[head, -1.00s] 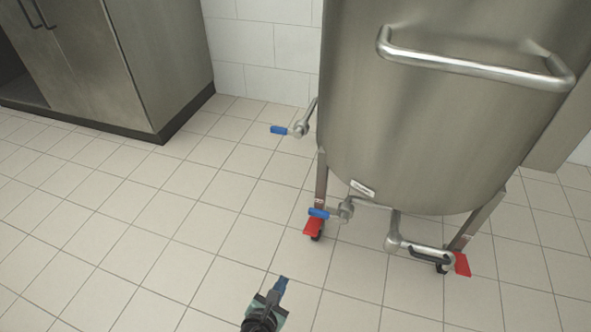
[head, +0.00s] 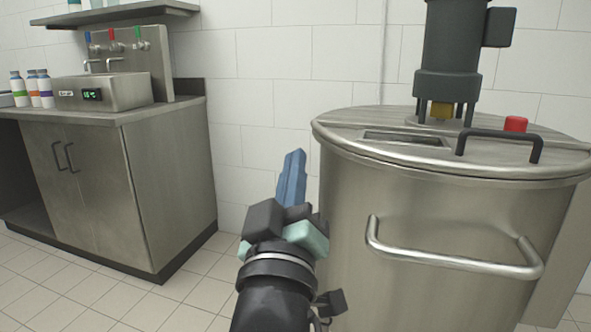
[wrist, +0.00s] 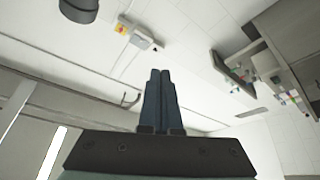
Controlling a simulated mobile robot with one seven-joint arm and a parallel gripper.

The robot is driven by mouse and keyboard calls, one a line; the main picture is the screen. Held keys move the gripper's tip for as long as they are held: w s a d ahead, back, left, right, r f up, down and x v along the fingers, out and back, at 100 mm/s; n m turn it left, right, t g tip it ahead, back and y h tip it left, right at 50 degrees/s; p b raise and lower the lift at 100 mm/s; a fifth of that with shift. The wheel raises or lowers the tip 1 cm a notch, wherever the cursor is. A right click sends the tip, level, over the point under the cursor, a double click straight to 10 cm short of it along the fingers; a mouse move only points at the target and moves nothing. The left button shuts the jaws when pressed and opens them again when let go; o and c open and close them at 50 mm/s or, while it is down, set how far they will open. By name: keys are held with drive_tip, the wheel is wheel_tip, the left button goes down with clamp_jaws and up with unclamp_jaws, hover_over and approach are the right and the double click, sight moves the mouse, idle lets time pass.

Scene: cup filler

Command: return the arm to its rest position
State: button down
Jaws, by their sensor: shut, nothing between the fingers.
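My gripper (head: 294,160) is raised in the lower middle of the head view, with its blue fingers pointing up and pressed together. It is empty. It stands in front of the white tiled wall, just left of the big steel tank (head: 440,215). In the wrist view my gripper (wrist: 160,75) shows its two fingers side by side with nothing between them, against the ceiling and upper walls.
The tank has a front handle (head: 455,262) and a lid with a motor (head: 450,60) and red knob (head: 515,124). A steel cabinet (head: 165,185) with a dispenser (head: 105,92) and bottles stands at left. Tiled floor (head: 150,300) is clear between.

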drive_tip(key=s+r+m+t+y+p, duration=0.1)
drive_tip(key=s+r+m+t+p, duration=0.15)
drive_tip(key=s+r, duration=0.7)
drive_tip(key=s+r+m+t+y+p, duration=0.1)
drive_tip(key=s+r+m+t, duration=0.2)
drive_tip(key=s+r, duration=0.65)
drive_tip(key=w+r+p, duration=0.2)
drive_tip(key=r+p, duration=1.6)
drive_tip(key=r, duration=0.1)
drive_tip(key=w+r+p, duration=0.2)
drive_tip(key=r+p, duration=1.7)
